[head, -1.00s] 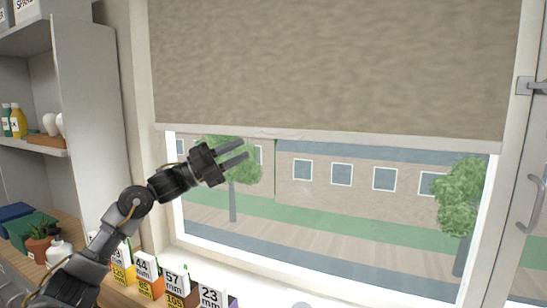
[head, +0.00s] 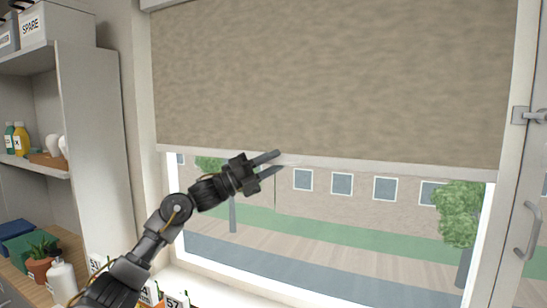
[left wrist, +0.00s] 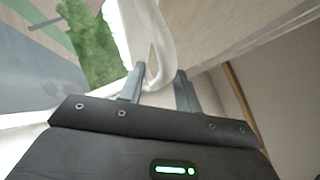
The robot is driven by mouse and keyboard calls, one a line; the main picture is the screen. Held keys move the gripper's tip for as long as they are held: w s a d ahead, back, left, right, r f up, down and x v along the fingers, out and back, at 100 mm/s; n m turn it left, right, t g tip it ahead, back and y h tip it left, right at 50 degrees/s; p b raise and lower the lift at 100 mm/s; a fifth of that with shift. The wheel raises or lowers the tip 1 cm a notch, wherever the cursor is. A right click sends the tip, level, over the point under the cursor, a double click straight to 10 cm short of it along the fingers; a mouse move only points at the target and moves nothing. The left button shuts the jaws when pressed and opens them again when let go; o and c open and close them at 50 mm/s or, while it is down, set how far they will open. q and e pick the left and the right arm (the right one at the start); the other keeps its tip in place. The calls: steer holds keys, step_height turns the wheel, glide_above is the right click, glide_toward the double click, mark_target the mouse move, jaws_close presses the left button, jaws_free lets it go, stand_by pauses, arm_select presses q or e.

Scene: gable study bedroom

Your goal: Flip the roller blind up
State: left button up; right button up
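The roller blind (head: 330,80) is a beige cloth covering the upper part of the window, with a pale bar (head: 400,170) along its lower edge. My left gripper (head: 281,162) is at this bar, left of its middle, with its fingers apart. In the left wrist view, the fingers (left wrist: 160,85) point at a white loop-like pull (left wrist: 155,40) on the blind's edge. The loop's lower end lies between or just beyond the fingertips; I cannot tell whether they touch it. My right gripper is not in view.
Shelves (head: 95,130) with boxes and bottles stand left of the window. A metal handle (head: 528,235) is on the right frame. Space before the blind is clear.

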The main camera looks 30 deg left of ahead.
arm_select(q)
steer(key=shift+w+d, duration=0.2)
jaws_close()
steer(key=shift+r, duration=0.1)
